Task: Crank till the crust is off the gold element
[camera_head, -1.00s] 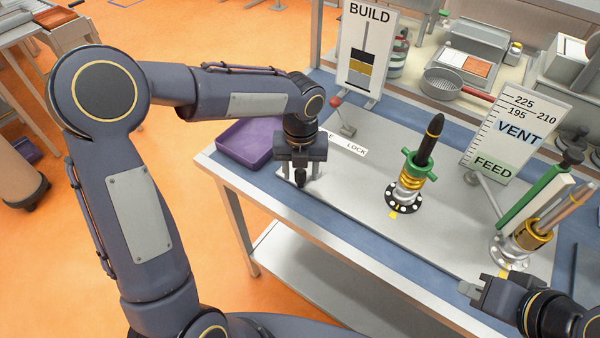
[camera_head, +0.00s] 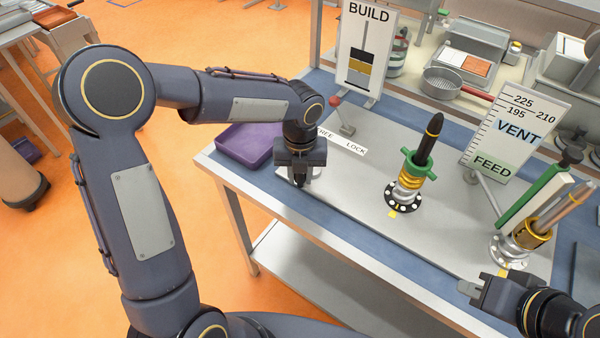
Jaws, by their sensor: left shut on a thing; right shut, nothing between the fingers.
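A gold screw-like element (camera_head: 409,187) stands on a black flange with white bolts, under a green collar (camera_head: 418,165) with a black pointed rod (camera_head: 431,139) rising from it. A second fixture with a gold ring (camera_head: 532,236) and a copper-coloured rod (camera_head: 560,208) stands at the right. I cannot tell what is crust on either. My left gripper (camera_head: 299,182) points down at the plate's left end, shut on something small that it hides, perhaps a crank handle. My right gripper (camera_head: 474,290) is shut and empty at the lower right, near the table's front edge.
A BUILD gauge (camera_head: 362,48) stands at the back, a VENT/FEED board (camera_head: 514,130) at the right. A red-knobbed lever (camera_head: 341,117) is by the FREE/LOCK label (camera_head: 342,141). A purple tray (camera_head: 245,146) is left of my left gripper. The plate's front middle is clear.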

